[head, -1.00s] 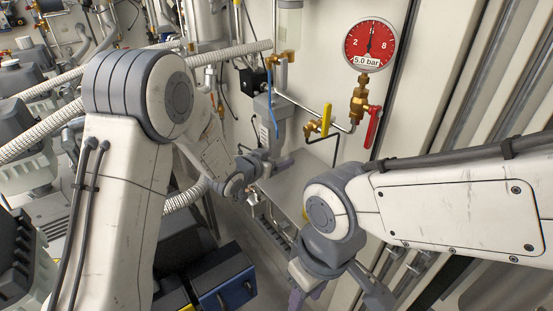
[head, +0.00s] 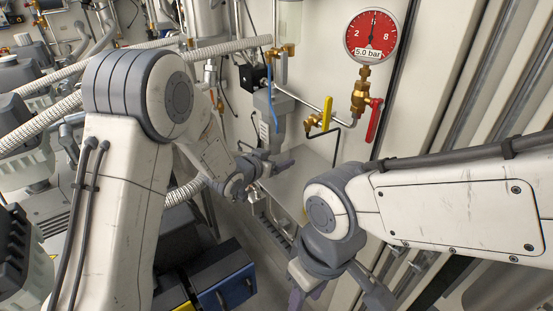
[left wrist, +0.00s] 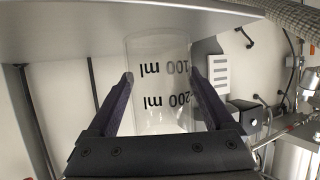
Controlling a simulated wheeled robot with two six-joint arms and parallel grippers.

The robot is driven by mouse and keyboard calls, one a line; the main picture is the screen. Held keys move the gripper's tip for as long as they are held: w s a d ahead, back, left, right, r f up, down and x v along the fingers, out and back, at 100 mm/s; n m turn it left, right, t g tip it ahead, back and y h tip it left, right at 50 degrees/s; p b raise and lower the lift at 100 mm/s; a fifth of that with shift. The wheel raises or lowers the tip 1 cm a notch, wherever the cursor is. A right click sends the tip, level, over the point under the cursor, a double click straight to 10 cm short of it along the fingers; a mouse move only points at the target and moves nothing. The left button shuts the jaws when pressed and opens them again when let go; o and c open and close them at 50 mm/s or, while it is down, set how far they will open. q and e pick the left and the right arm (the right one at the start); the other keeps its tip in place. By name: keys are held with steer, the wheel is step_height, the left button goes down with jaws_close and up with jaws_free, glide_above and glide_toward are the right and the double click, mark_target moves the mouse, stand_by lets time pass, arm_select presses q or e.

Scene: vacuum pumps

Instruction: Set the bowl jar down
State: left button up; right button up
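The bowl jar (left wrist: 160,75) is a clear, see-through vessel with black 100 ml and 200 ml marks that read upside down in the left wrist view. It lies between the two dark fingers of my left gripper (left wrist: 162,78), and the fingertips appear to touch its sides. The jar's far end overlaps the edge of a grey plate in that view. In the head view my left gripper (head: 270,165) is beside the grey plate (head: 312,172), and I cannot make out the jar there. My right gripper (head: 308,292) is at the bottom, partly cut off.
A red pressure gauge (head: 371,36) reading about 5.0 bar hangs on the wall above a red-handled valve (head: 374,120) and a yellow-handled valve (head: 327,113). Ribbed hoses (head: 40,125) and pumps crowd the left. A blue-fronted box (head: 226,290) is low in front.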

arm_select(q)
steer(key=shift+o, duration=0.2)
steer(key=shift+s+a+r, duration=0.15)
steer(key=shift+s+a, duration=0.1)
steer(key=shift+s, duration=0.2)
steer(key=b+v, duration=0.2)
steer(key=v, duration=0.7)
steer(key=shift+s+b, duration=0.2)
steer(key=shift+b, duration=0.15)
steer(key=shift+a+r, duration=0.1)
jaws_close()
stand_by(0.7)
